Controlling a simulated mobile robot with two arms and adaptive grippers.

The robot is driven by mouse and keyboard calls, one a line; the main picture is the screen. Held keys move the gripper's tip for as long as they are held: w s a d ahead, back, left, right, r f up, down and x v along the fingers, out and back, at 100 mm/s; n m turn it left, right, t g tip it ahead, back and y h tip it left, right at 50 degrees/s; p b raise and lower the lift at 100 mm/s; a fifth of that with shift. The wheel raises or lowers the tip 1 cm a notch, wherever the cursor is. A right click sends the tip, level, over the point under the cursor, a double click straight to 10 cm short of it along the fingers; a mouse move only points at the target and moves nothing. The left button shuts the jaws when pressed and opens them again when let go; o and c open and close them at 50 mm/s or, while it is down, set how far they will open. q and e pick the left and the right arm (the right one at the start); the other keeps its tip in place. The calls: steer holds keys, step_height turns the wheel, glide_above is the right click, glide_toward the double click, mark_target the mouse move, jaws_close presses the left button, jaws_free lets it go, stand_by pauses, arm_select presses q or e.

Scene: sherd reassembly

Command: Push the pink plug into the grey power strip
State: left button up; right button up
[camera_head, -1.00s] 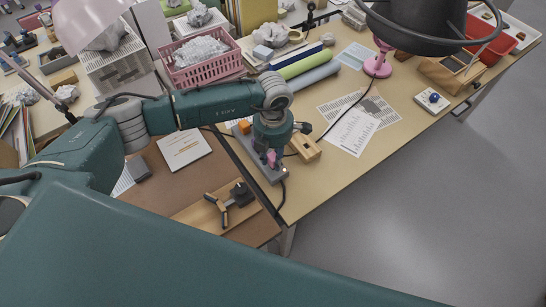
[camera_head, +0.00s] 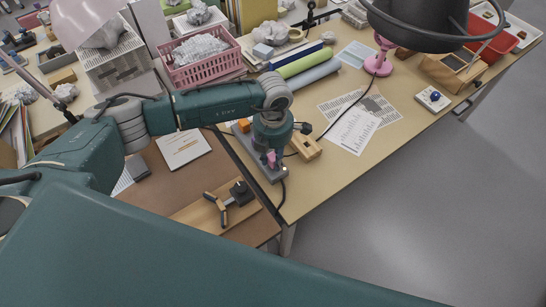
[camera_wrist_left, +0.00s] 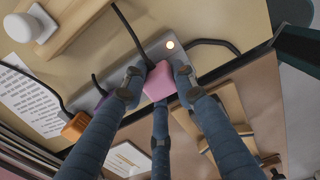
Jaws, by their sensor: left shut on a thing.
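The pink plug (camera_head: 271,158) is between the fingers of my left gripper (camera_head: 272,160), which is shut on it. In the left wrist view the pink plug (camera_wrist_left: 159,82) sits at the fingertips (camera_wrist_left: 158,88), with a dark cord leading off it. The plug is over the grey power strip (camera_wrist_left: 190,58); whether it is fully seated cannot be told. The power strip (camera_head: 283,174) lies along the table edge in the head view, partly hidden by the gripper. A lit indicator (camera_wrist_left: 170,45) shows near its end. My right gripper is not in view.
An orange plug (camera_wrist_left: 76,126) is at the strip's other end, with a purple one (camera_wrist_left: 101,101) beside it. A wooden block piece (camera_head: 305,147) stands close right of the gripper. Printed sheets (camera_head: 353,131) lie beyond it. A pink basket (camera_head: 201,62) stands behind the arm.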

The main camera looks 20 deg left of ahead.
arm_select(q)
steer(key=shift+f+b, duration=0.35)
steer(key=shift+f, duration=0.1)
stand_by(0.3)
steer(key=o, duration=1.6)
steer(key=shift+r, duration=0.1)
steer(key=shift+r+p, duration=2.55)
steer(key=shift+r, duration=1.45)
steer(key=shift+f, duration=0.1)
